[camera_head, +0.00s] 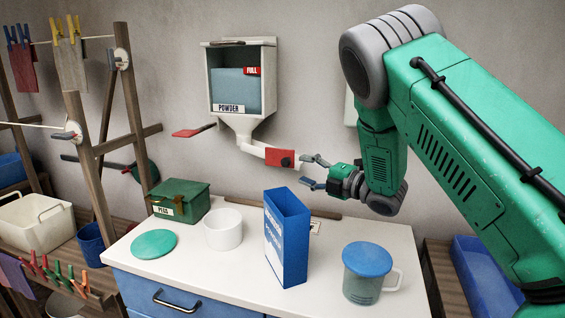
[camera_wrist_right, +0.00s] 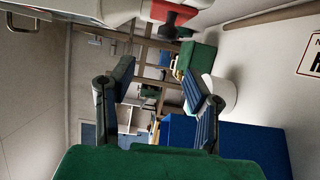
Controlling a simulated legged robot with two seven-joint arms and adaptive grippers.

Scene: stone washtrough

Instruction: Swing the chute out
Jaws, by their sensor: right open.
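The powder dispenser (camera_head: 241,80) hangs on the wall, with a blue fill behind its window and a FULL tag. Its white chute (camera_head: 252,148) slants down to the right from the funnel and ends in a red piece (camera_head: 279,158) with a dark knob. The red piece (camera_wrist_right: 172,13) also shows at the top of the right wrist view. My right gripper (camera_head: 309,171) is open and empty, just right of the red end and apart from it. In the right wrist view its two fingers (camera_wrist_right: 158,85) are spread. My left gripper is not in view.
Below, the white counter (camera_head: 213,270) holds a tall blue powder box (camera_head: 287,240), a white cup (camera_head: 223,232), a blue-lidded mug (camera_head: 367,272), a green pegs box (camera_head: 180,200) and a green disc (camera_head: 153,244). A red lever (camera_head: 192,131) sticks out left of the funnel. Wooden drying racks (camera_head: 88,150) stand left.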

